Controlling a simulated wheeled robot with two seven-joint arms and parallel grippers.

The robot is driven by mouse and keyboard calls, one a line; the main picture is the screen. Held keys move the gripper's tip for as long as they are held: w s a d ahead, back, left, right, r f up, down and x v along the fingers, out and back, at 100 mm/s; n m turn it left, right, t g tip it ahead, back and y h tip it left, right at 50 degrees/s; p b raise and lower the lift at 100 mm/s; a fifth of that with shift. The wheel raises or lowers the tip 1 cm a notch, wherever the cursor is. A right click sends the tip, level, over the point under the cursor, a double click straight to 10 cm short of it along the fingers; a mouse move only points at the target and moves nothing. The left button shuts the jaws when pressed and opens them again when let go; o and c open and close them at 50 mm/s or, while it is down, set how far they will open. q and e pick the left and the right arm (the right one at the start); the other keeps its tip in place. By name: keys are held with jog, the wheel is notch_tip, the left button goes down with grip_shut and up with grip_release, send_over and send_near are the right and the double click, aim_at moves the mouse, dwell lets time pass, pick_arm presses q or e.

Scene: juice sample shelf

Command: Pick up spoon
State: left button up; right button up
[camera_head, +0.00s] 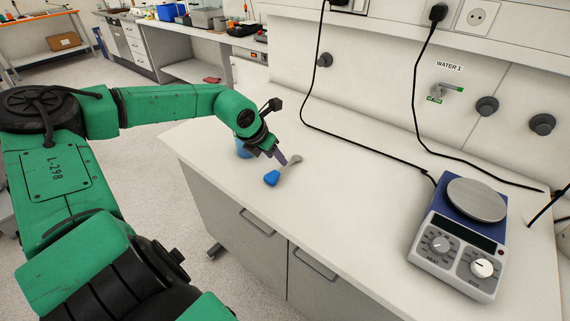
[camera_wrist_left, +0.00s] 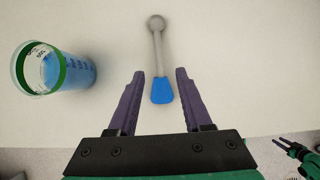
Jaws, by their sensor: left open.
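The spoon (camera_wrist_left: 159,62) lies on the white counter, with a blue wide end and a grey shaft ending in a round grey tip. In the left wrist view its blue end (camera_wrist_left: 162,91) sits between the open fingers of my left gripper (camera_wrist_left: 155,85), with a gap on each side. In the head view the spoon's blue end (camera_head: 271,178) shows just below my left gripper (camera_head: 282,159), which partly covers the shaft. My left gripper is open and empty. My right gripper is not clearly in view in the head view.
A beaker of blue liquid with a green rim (camera_wrist_left: 55,70) stands left of the spoon; it is partly hidden behind my gripper in the head view (camera_head: 243,150). A hotplate (camera_head: 458,240) stands at the counter's right. Black cables hang along the back wall. The counter between is clear.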

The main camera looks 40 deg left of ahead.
aim_at(280, 169)
pick_arm(q)
jog(key=x, duration=0.2)
jog(key=shift+w+d+f, duration=0.1)
jog(key=shift+w+f, duration=0.1)
jog(key=shift+w, duration=0.15)
jog(key=shift+f+b, duration=0.15)
jog(key=shift+b, duration=0.2)
jog(key=shift+w+f, duration=0.1)
jog(key=shift+f, duration=0.1)
jog(key=shift+w+p, duration=0.2)
jog(key=shift+p, duration=0.25)
jog(key=p+x, duration=0.1)
jog(key=x, duration=0.2)
jog(key=shift+w+a+f, duration=0.1)
jog(key=shift+a, duration=0.1)
jog(key=shift+f, duration=0.15)
grip_shut()
pick_arm(e)
jog(key=shift+w+r, duration=0.25)
jog(key=shift+w, duration=0.25)
jog(key=shift+w+r, duration=0.25)
jog(key=shift+w, duration=0.25)
